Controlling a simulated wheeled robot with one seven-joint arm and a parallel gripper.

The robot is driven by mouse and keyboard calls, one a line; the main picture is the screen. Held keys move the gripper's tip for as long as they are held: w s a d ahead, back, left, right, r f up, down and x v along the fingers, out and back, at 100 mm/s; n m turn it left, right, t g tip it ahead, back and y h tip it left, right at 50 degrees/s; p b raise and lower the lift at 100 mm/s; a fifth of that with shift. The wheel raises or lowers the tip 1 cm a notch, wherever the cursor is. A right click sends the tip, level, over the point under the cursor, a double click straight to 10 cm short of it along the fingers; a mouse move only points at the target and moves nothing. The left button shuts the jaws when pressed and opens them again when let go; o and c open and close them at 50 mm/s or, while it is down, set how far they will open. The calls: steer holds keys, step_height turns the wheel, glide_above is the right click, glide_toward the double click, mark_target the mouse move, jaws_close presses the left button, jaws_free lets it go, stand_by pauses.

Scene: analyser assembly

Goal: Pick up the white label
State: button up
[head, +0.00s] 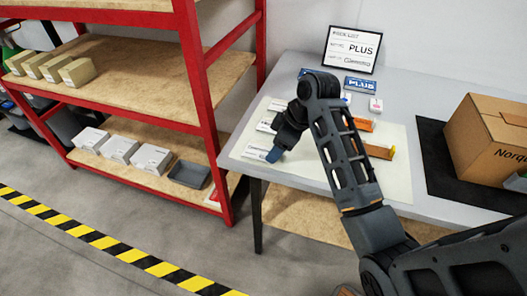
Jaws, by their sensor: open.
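A white label with dark print (256,151) lies flat on the pale mat (330,175) on the grey table, near its left front corner. Another white printed piece (265,126) lies behind it, partly hidden by my arm. I cannot tell from the print which is the task's label. My gripper (274,155) points down just right of the front label, with a blue tip close to it. Its jaws are open and look empty. Whether the tip touches the label is not clear.
Orange boxes (379,151) lie on the mat right of my arm. A framed pick list (352,49) and blue PLUS boxes (359,84) stand behind. A cardboard box (486,132) sits on a black mat at right. A red shelf (201,80) stands left.

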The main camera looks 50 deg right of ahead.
steer(key=shift+f, duration=0.1)
jaws_close()
stand_by(0.5)
